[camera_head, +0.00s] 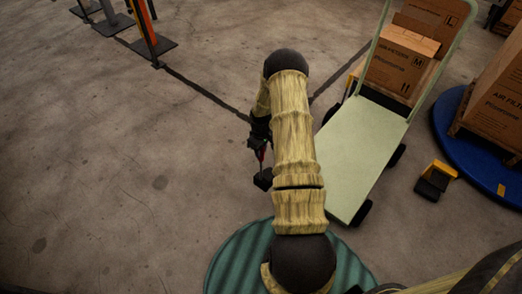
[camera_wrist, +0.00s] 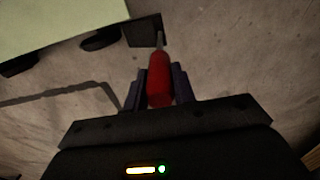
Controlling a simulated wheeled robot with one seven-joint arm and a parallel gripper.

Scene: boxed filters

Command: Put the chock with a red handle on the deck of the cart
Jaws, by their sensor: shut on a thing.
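The chock (camera_head: 263,180) is a dark block with a red handle, hanging above the floor left of the cart in the head view. In the wrist view its red handle (camera_wrist: 159,80) stands between the two fingers of my gripper (camera_wrist: 159,88), which is shut on it. The dark block (camera_wrist: 144,29) shows beyond the handle. My gripper (camera_head: 262,150) is partly hidden behind my arm in the head view. The cart has a pale green flat deck (camera_head: 362,145), bare in its front and middle. A corner of the deck (camera_wrist: 60,20) shows at the wrist view's top left.
Cardboard boxes (camera_head: 401,62) stand at the cart's far end by its push handle. A yellow and black chock (camera_head: 436,180) lies on the floor right of the cart. A blue round platform (camera_head: 452,135) bears boxes at right. Posts (camera_head: 147,30) stand at the upper left.

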